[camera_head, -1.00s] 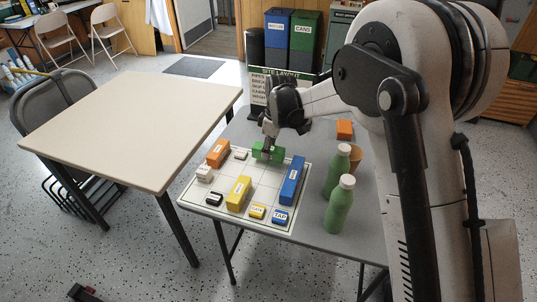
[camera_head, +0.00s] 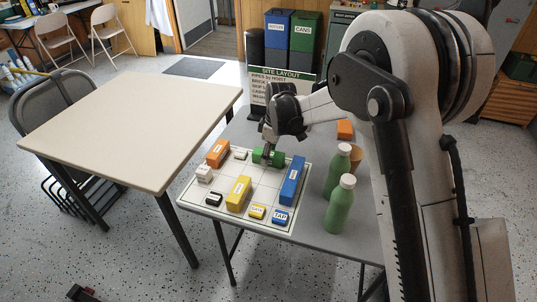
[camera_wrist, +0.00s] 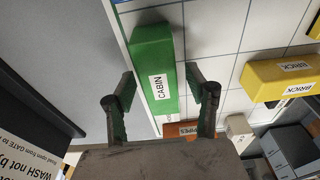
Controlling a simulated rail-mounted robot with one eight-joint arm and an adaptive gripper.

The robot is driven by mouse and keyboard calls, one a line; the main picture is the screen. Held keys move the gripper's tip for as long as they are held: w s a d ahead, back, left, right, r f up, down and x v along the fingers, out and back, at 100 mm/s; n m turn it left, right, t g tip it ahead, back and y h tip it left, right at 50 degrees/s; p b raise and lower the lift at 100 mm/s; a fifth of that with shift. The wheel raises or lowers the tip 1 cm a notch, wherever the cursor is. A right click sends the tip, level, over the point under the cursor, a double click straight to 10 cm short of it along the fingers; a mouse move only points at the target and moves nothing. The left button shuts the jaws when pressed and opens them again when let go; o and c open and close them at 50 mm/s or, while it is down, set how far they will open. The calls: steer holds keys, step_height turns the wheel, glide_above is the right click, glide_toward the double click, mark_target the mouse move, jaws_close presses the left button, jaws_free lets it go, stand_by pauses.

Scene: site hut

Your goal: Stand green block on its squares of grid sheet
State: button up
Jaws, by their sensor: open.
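The green block (camera_head: 262,156), labelled CABIN in the wrist view (camera_wrist: 165,50), lies lengthwise along the far edge of the white grid sheet (camera_head: 215,212). It appears to rest on the sheet, inside the border. My gripper (camera_head: 267,158) is down at the block from above. In the wrist view my gripper (camera_wrist: 159,85) is open, with one finger on each side of the block. A gap shows between the right finger and the block; contact at the left finger is hard to tell. The squares under the block are hidden.
On the sheet are an orange block (camera_head: 217,154), a yellow block (camera_head: 238,192), a long blue block (camera_head: 292,181) and several small blocks. Two green bottles (camera_head: 340,205) and a brown cup (camera_head: 355,158) stand right of it. A layout sign (camera_head: 283,83) stands behind.

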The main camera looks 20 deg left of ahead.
mark_target(274, 154)
step_height(274, 154, up, 12)
steer(key=d+p, duration=0.1)
steer(key=shift+d, duration=0.4)
steer(key=shift+d+r, duration=0.1)
steer(key=shift+r, duration=0.05)
steer(key=s+d+r+m+t, duration=0.1)
steer(key=s+d+r+m, duration=0.2)
steer(key=d+r, duration=0.35)
steer(key=s+d+r+m+t, duration=0.1)
steer(key=s+d+r+m, duration=0.2)
steer(key=d, duration=0.6)
steer(key=s+d+r+m+t, duration=0.1)
steer(key=s+d+r+m, duration=0.1)
steer(key=s+d+r, duration=0.45)
steer(key=s+d+f+m+t+h, duration=0.1)
steer(key=s+d+f+m+t, duration=0.1)
steer(key=s+d+m, duration=0.3)
steer(key=s+d+f+m+t, duration=0.2)
steer(key=s+d+m, duration=0.2)
steer(key=s+d, duration=0.8)
steer(key=shift+s+d+f+m+h, duration=0.2)
steer(key=shift+d+f+m+h, duration=0.2)
steer(key=shift+d, duration=0.15)
